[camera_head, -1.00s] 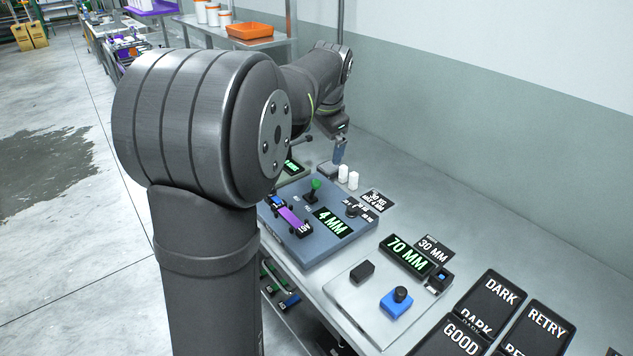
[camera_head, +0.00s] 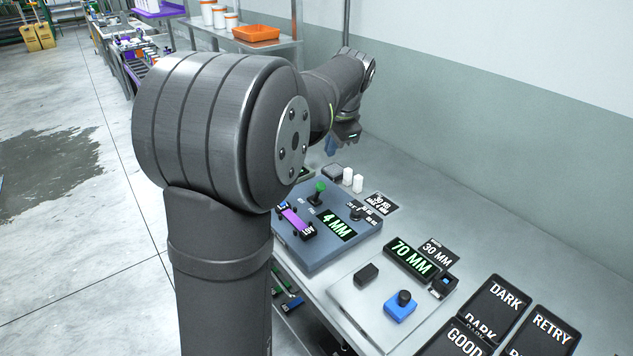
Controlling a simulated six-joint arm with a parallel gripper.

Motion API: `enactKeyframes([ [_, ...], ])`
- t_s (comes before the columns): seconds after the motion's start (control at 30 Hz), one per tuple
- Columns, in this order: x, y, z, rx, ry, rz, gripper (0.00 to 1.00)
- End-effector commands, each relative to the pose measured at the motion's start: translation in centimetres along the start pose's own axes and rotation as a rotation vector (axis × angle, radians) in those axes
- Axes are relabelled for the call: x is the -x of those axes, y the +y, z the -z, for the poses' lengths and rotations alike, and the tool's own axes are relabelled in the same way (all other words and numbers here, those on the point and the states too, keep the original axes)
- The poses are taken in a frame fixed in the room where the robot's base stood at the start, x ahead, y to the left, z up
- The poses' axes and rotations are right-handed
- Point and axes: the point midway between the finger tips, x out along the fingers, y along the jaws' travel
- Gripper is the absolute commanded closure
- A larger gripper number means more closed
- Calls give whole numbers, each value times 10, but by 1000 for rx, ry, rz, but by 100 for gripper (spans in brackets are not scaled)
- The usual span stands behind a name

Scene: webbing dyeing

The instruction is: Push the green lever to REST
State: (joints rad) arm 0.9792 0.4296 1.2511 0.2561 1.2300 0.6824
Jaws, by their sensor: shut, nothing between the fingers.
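The green-knobbed lever (camera_head: 320,187) stands on the blue-grey control box (camera_head: 312,262), behind its 4 MM display (camera_head: 338,225). Its dark stem rises from a slot plate, with the knob slightly right of the base. Small labels beside it are too small to read, so I cannot tell which mark it is at. My gripper (camera_head: 331,146) shows as small bluish fingers beyond the box, behind and above the lever and apart from it. It is shut and empty. My arm hides part of the wrist and the area left of the lever.
A purple slider (camera_head: 295,222) and a black knob (camera_head: 356,213) flank the lever. White cylinders (camera_head: 352,179) stand behind the box. To the right are a 70 MM display (camera_head: 411,258), a blue block with a black knob (camera_head: 400,306) and dark signs (camera_head: 493,304). A wall borders the bench.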

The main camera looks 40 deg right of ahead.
Motion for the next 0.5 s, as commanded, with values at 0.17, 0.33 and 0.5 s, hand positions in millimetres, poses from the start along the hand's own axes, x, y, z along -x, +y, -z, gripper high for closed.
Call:
enactKeyframes([
  [0.17,-39,40,16,-338,-182,74,100],
  [0.33,-66,75,34,-706,-365,170,100],
  [0.5,-80,102,52,-1006,-511,259,100],
])
